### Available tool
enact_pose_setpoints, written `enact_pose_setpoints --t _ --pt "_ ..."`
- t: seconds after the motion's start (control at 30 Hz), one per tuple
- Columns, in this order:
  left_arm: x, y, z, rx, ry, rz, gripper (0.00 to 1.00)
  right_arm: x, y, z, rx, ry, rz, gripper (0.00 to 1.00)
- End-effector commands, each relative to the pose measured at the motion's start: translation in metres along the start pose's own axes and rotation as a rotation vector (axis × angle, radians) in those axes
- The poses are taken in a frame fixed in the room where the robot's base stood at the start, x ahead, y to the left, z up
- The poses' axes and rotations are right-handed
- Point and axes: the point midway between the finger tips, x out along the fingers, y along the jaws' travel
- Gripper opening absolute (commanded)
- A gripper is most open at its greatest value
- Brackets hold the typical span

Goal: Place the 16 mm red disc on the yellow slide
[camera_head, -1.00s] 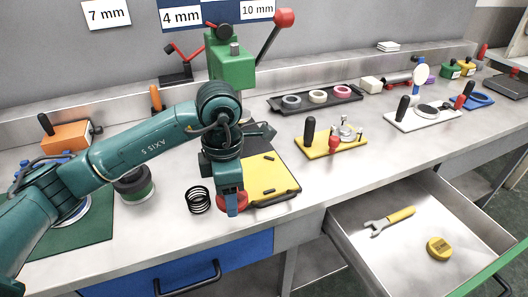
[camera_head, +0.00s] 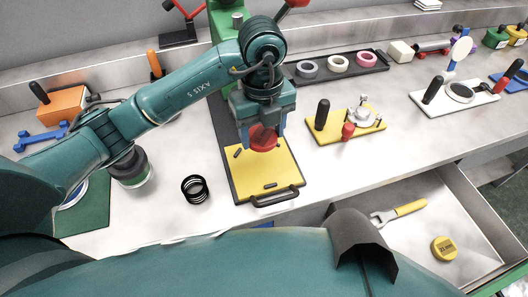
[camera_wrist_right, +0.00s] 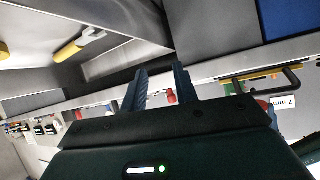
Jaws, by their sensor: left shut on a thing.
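The red disc (camera_head: 263,139) is between the fingers of my left gripper (camera_head: 264,132), which is shut on it. It is over the far half of the yellow slide (camera_head: 268,176), seemingly a little above it; the exact gap cannot be told. The slide is a yellow plate with a dark edge and a black front handle (camera_head: 276,198). Its far end is hidden behind my arm and the disc. In the right wrist view my right gripper (camera_wrist_right: 158,88) has its fingers apart, with nothing between them.
A dark tray (camera_head: 338,67) with rings lies behind. An open drawer (camera_head: 455,210) holds a wrench and a yellow round piece.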

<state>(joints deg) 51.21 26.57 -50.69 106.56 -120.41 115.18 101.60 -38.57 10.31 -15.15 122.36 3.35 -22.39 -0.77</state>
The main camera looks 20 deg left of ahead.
Motion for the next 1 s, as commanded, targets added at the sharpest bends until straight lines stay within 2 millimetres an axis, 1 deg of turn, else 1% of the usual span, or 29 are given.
enact_pose_setpoints --t 0.03,0.13,0.2,0.37,0.5,0.6,0.83,0.97,1.0 --pt "0.013 0.001 -0.001 -0.001 0.006 0.003 0.34 0.001 0.000 0.002 0.003 0.001 0.000 0.29" --pt "0.029 0.001 -0.001 0.001 0.003 0.003 0.34 0.000 0.000 0.001 0.002 0.001 0.000 0.29" --pt "0.037 0.001 0.000 0.001 0.001 0.002 0.34 0.000 0.000 0.001 0.002 0.001 0.000 0.29" --pt "0.049 0.001 0.000 0.002 0.000 0.002 0.34 0.000 0.000 0.000 0.002 0.001 0.000 0.29" --pt "0.068 0.001 0.000 0.002 0.002 0.003 0.34 0.000 0.000 0.000 0.001 0.001 0.000 0.29" --pt "0.079 0.001 0.000 0.004 0.000 0.002 0.34 0.000 0.000 0.000 0.001 0.000 0.001 0.29" --pt "0.080 0.000 0.000 0.004 -0.001 -0.001 0.34 0.000 0.000 0.001 0.001 0.000 0.001 0.29" --pt "0.084 0.000 0.000 0.004 -0.001 0.000 0.34 0.002 0.000 0.004 0.004 0.000 0.000 0.29" --pt "0.083 0.000 0.000 0.004 -0.001 0.000 0.60 0.001 0.000 0.003 0.005 0.000 -0.001 0.29"
